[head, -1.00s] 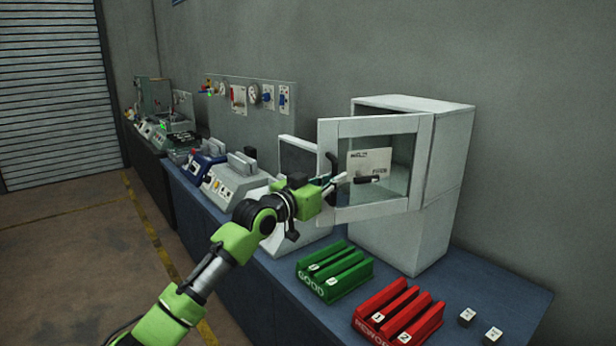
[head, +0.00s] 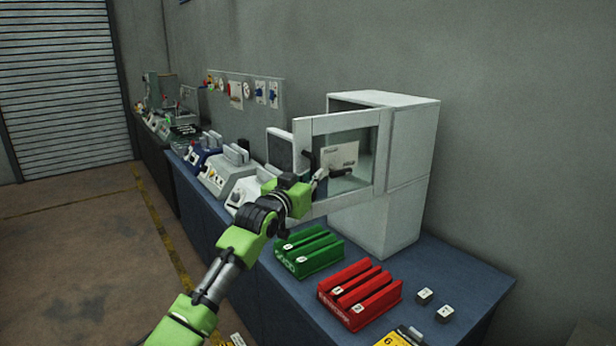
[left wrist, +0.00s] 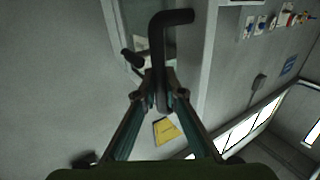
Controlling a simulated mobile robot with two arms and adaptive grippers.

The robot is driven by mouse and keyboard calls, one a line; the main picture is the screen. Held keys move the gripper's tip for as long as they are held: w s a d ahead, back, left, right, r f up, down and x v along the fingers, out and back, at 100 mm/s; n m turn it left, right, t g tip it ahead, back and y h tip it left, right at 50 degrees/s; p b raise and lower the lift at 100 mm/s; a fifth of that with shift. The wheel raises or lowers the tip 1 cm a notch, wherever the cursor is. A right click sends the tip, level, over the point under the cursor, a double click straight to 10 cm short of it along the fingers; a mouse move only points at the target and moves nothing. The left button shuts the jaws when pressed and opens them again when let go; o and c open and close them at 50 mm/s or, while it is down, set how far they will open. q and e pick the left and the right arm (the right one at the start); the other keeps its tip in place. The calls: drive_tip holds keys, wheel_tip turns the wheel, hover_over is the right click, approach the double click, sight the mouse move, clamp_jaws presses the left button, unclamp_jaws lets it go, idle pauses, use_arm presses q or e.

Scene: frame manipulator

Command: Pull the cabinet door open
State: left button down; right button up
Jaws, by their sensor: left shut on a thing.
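A white cabinet (head: 408,165) stands on the blue bench. Its glass-paned door (head: 345,122) is partly open, swung out from the front, with a gap showing above it. A white label is on the pane. My left gripper (head: 319,177) reaches the door's left side and is shut on the black door handle (head: 308,161). In the left wrist view the fingers (left wrist: 161,98) close around the lower end of the bent black handle (left wrist: 168,20). A second dark lever (head: 342,171) shows near the pane. My right gripper is not in view.
A green tray (head: 309,252) and a red tray (head: 360,292) sit on the blue bench (head: 460,268) before the cabinet. Two small grey blocks (head: 425,296) (head: 445,314) lie to the right. Machines (head: 228,173) line the bench to the left.

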use_arm(q)
drive_tip(key=shift+r, duration=0.1)
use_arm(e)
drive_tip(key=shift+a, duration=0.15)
use_arm(q)
drive_tip(key=c, duration=2.1)
unclamp_jaws()
drive_tip(key=shift+w+d, duration=0.1)
drive_tip(key=shift+d, duration=0.05)
drive_tip(key=v, duration=1.2)
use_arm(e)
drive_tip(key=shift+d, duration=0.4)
